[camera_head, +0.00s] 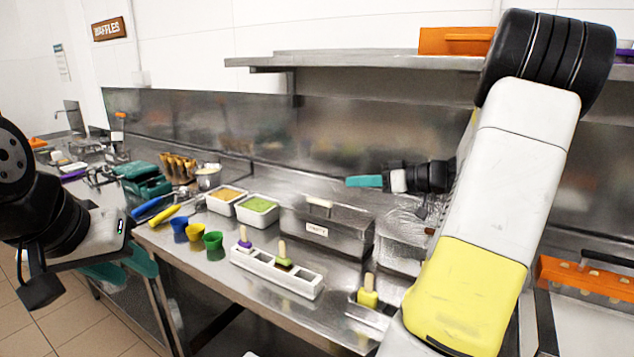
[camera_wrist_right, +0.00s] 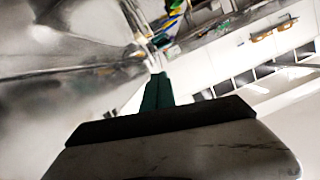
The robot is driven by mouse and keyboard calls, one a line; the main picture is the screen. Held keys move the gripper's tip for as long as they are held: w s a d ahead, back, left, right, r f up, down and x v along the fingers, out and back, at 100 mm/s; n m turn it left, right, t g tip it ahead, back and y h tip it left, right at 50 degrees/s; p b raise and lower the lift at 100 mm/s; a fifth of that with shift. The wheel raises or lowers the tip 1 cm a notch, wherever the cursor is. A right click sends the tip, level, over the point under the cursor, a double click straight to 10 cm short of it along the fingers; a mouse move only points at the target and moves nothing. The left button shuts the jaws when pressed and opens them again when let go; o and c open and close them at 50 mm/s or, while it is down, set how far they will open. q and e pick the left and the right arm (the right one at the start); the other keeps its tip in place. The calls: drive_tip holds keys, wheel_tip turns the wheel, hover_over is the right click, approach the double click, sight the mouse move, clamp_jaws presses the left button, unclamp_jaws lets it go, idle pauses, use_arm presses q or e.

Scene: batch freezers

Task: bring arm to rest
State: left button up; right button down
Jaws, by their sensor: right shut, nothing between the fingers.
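My right arm (camera_head: 500,170) rises large on the right of the head view. Its gripper (camera_head: 364,181) points left above the counter, its teal fingers shut together with nothing between them. The same teal fingers show in the right wrist view (camera_wrist_right: 157,92), also closed. My left gripper (camera_head: 128,265) is low at the left edge, beside the counter's front edge; its two teal fingers appear spread apart, partly hidden behind its white body, with nothing seen between them.
Below the right gripper stand a steel lidded box (camera_head: 325,235) and a white mould (camera_head: 277,272) with popsicles. Cups (camera_head: 196,236), tubs (camera_head: 257,209) and a yellow popsicle (camera_head: 368,297) stand on the steel counter. A shelf (camera_head: 370,60) with an orange box (camera_head: 455,41) runs above.

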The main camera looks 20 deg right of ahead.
drive_tip(key=s+a+m+g+h, duration=0.1)
drive_tip(key=s+a+g, duration=0.2)
drive_tip(key=s+a, duration=0.35)
drive_tip(key=s+a+g+h, duration=0.1)
drive_tip(key=s+a+g, duration=0.2)
drive_tip(key=a, duration=0.6)
drive_tip(key=s+a+m+t+h, duration=0.1)
drive_tip(key=s+m+h, duration=0.3)
drive_tip(key=s, duration=0.9)
drive_tip(key=r+h, duration=0.1)
drive_tip(key=h, duration=0.1)
drive_tip(key=shift+s+a+m+h, duration=0.15)
drive_tip(key=shift+a+m+h, duration=0.15)
drive_tip(key=shift+a, duration=0.05)
